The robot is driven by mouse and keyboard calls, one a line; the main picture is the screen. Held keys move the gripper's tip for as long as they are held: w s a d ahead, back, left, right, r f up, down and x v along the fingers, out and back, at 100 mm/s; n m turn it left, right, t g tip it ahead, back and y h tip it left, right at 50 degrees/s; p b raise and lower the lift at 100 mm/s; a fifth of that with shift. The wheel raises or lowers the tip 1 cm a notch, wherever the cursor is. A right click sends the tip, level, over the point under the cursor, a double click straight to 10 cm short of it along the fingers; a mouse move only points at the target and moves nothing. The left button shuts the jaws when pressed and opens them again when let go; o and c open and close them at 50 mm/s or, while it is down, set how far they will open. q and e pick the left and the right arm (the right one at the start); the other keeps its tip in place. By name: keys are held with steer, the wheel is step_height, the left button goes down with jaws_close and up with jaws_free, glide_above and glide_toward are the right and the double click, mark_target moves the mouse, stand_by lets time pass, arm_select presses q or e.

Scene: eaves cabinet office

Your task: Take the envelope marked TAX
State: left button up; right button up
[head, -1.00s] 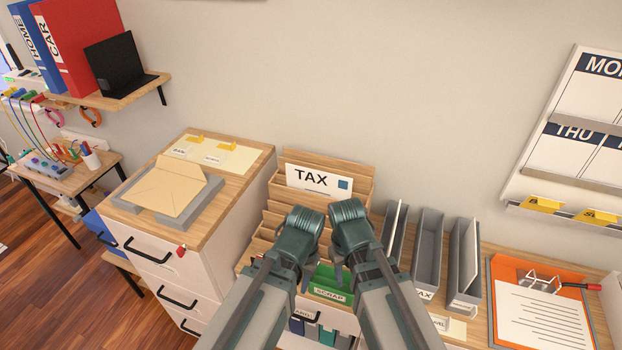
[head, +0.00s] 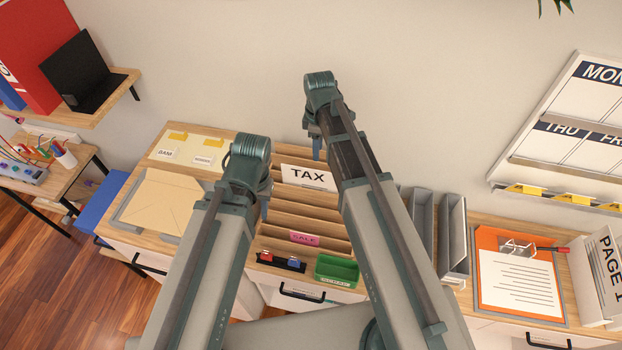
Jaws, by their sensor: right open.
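The white envelope marked TAX (head: 306,177) stands upright in the rear part of a stepped wooden sorter (head: 300,209). Its lettering faces me, and my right arm covers its right end. My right gripper (head: 316,146) is open, with its fingers pointing down above the envelope's top edge. It looks empty, and I cannot tell whether it touches the envelope. My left gripper (head: 264,206) is lower and to the left, in front of the sorter's left side. Its jaws are mostly hidden behind its own wrist.
A cabinet top at left holds a tray with a tan envelope (head: 160,200). A green bin (head: 336,270) sits before the sorter. Grey upright files (head: 453,235) and an orange clipboard (head: 487,240) are at right.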

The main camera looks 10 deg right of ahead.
steer(key=f+b, duration=0.1)
steer(key=b, duration=0.8)
glide_above(316, 177)
steer(key=f, duration=0.7)
steer(key=shift+w+d+f, duration=0.2)
steer(key=shift+w+f, duration=0.05)
steer(key=shift+f, duration=0.05)
step_height(316, 177, down, 5)
steer(key=b, duration=0.4)
steer(key=shift+s+a+f+b, duration=0.1)
steer(key=shift+a+f+b, duration=0.1)
steer(key=shift+b, duration=0.2)
steer(key=shift+r, duration=0.1)
jaws_close()
